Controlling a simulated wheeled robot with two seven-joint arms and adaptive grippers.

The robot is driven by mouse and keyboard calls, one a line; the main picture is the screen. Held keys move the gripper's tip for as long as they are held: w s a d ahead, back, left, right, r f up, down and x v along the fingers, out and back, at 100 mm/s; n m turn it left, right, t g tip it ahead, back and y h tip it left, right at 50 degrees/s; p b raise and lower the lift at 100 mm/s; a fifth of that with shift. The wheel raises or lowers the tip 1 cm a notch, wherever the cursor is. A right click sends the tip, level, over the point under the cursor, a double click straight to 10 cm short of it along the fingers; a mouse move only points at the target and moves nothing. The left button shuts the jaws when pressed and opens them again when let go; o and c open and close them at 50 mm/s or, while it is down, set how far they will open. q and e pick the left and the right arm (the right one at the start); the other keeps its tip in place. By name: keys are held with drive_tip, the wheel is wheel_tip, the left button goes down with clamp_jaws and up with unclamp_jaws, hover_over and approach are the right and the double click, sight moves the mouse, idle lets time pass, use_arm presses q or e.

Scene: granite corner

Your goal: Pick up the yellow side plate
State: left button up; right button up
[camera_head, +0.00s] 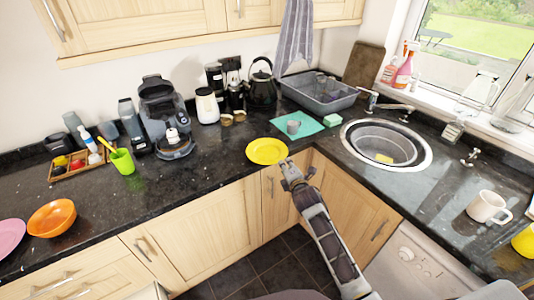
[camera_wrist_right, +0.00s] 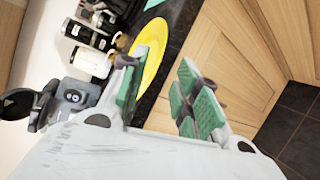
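The yellow side plate (camera_head: 267,151) lies flat on the dark granite counter near its front edge, left of the inner corner. My right gripper (camera_head: 291,169) is just right of and in front of the plate, by the counter edge. In the right wrist view its two green-padded fingers (camera_wrist_right: 160,92) are spread apart with nothing held between them. The plate (camera_wrist_right: 152,58) shows there beyond the left finger, which covers part of it. I cannot tell whether a finger touches the plate. My left gripper is not in view.
A sink (camera_head: 386,145) is at the right. An orange bowl (camera_head: 51,217) is at far left.

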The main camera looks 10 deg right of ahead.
sight(282, 158)
drive_tip(key=shift+x, duration=1.9)
drive_tip(key=shift+w, duration=0.15)
drive_tip(key=shift+p+x, duration=0.3)
drive_tip(key=shift+x, duration=2.15)
drive_tip(key=shift+d, duration=0.1)
drive_tip(key=shift+c, duration=0.4)
clamp_jaws()
